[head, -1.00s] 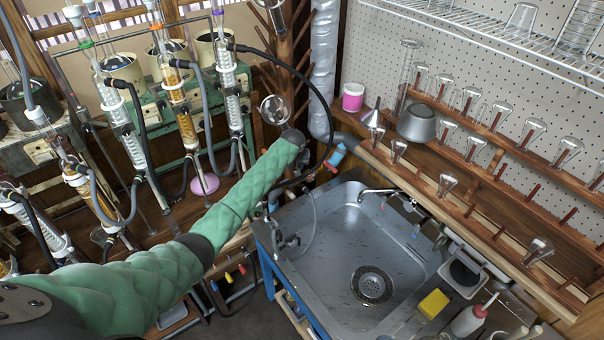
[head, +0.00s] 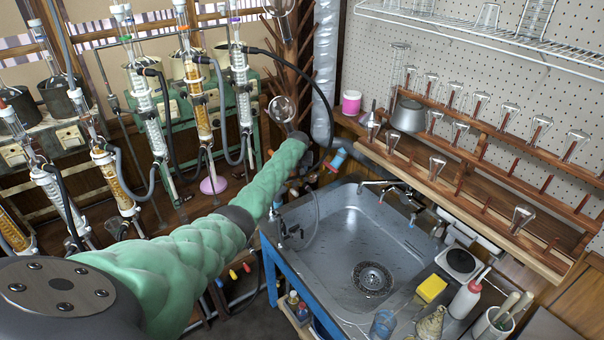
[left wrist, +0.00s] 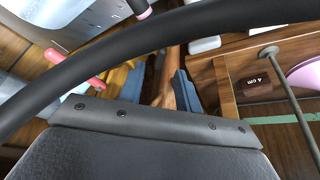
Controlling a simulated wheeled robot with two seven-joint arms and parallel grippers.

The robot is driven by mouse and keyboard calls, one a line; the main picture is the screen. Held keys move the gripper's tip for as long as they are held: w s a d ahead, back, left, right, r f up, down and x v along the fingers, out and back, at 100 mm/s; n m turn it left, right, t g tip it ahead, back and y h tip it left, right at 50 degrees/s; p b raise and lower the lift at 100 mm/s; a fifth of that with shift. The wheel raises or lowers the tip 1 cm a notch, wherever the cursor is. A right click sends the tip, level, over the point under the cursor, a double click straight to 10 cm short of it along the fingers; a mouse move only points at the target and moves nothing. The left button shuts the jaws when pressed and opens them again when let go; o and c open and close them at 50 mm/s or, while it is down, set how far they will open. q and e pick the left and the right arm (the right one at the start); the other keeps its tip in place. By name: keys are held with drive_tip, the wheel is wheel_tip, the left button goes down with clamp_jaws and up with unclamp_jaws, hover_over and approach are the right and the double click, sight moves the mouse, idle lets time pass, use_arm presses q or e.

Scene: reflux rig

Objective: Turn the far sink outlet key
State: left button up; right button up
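The sink (head: 325,240) stands right of centre in the head view. At its far left corner is a light-blue fitting with a red lever (head: 337,159), which looks like the far outlet key. My left arm reaches to just left of it, and its end hides the gripper in the head view. In the left wrist view, my left gripper (left wrist: 159,90) shows two blue-grey fingers apart, with brown wood visible between them. A pinkish-red bar (left wrist: 74,68) lies left of the fingers, apart from them; I cannot tell if it is the key. My right gripper is not in view.
A black hose (left wrist: 190,25) crosses close in front of the left wrist camera. Glass condensers (head: 200,95) on stands fill the left. A wooden peg rack (head: 470,165) with glassware runs along the right wall. A yellow sponge (head: 431,289) and a bottle (head: 467,299) stand at the sink's front.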

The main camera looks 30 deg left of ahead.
use_arm(q)
drive_tip(key=shift+x, duration=2)
drive_tip(key=shift+f, duration=0.2)
drive_tip(key=shift+r, duration=0.1)
clamp_jaws()
